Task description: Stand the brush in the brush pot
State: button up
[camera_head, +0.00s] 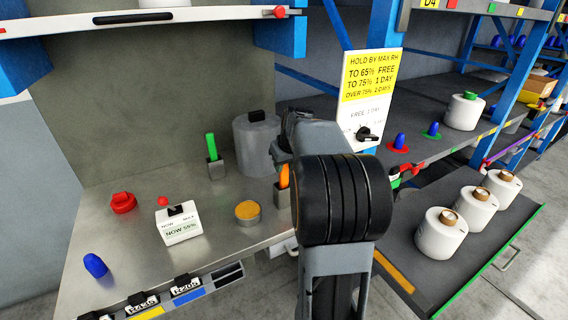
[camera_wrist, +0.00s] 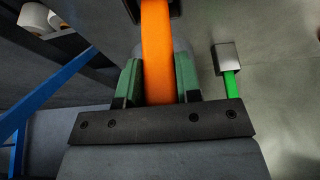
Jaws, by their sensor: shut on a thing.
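An orange handle, which I take to be the brush (camera_wrist: 158,60), stands between the green-grey fingers of my gripper (camera_wrist: 158,82) in the wrist view. The gripper is shut on it. In the head view the orange brush (camera_head: 284,176) shows just left of my dark wrist. Its lower end meets a square grey metal pot (camera_head: 282,196), whose dark edge is at the top of the wrist view. How deep it sits is hidden. A green handle (camera_head: 211,146) stands in a similar grey block (camera_head: 216,169) to the left; it also shows in the wrist view (camera_wrist: 232,84).
A grey cylinder with a black knob (camera_head: 256,145) stands behind the pot. A round tin with a yellow-orange top (camera_head: 247,211), a white humidity box (camera_head: 180,224) and a red knob (camera_head: 123,203) are on the metal bench (camera_head: 225,240).

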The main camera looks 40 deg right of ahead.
jog(key=o, duration=1)
jog(key=shift+r, duration=0.15)
jog(key=v, duration=1.3)
jog(key=shift+s+r, duration=0.1)
jog(key=shift+r, duration=0.2)
